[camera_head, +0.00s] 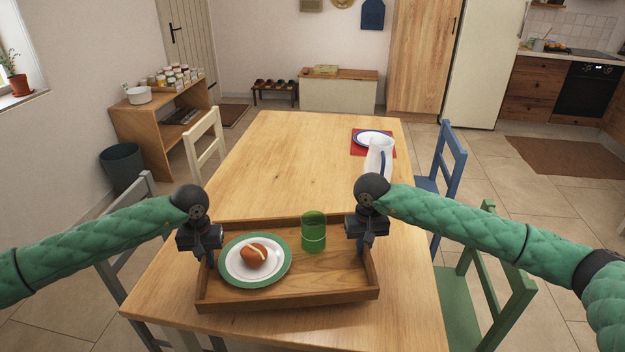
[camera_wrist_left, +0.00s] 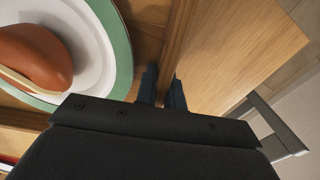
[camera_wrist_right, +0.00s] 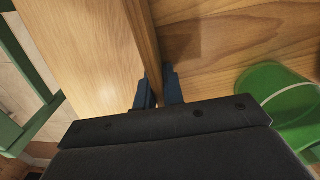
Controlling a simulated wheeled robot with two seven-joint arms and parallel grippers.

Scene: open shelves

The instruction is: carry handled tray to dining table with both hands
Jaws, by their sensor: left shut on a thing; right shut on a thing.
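The wooden handled tray (camera_head: 290,297) is over the near end of the dining table (camera_head: 280,165); I cannot tell if it touches the tabletop. On it are a green-rimmed plate (camera_head: 283,272) with a brown bun (camera_head: 253,257) and a green glass (camera_head: 313,232). My left gripper (camera_head: 208,258) is shut on the tray's left side wall, which shows between the fingers in the left wrist view (camera_wrist_left: 163,88). My right gripper (camera_head: 362,250) is shut on the right side wall, also seen in the right wrist view (camera_wrist_right: 158,90). The tray looks level. The fingers partly hide the walls.
A white pitcher (camera_head: 379,150) and a blue-rimmed plate (camera_head: 372,137) on a red mat stand at the table's right far side. Chairs surround the table: blue (camera_head: 452,150), green (camera_head: 495,290), cream (camera_head: 203,140) and grey (camera_head: 112,262). The table's middle is clear.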

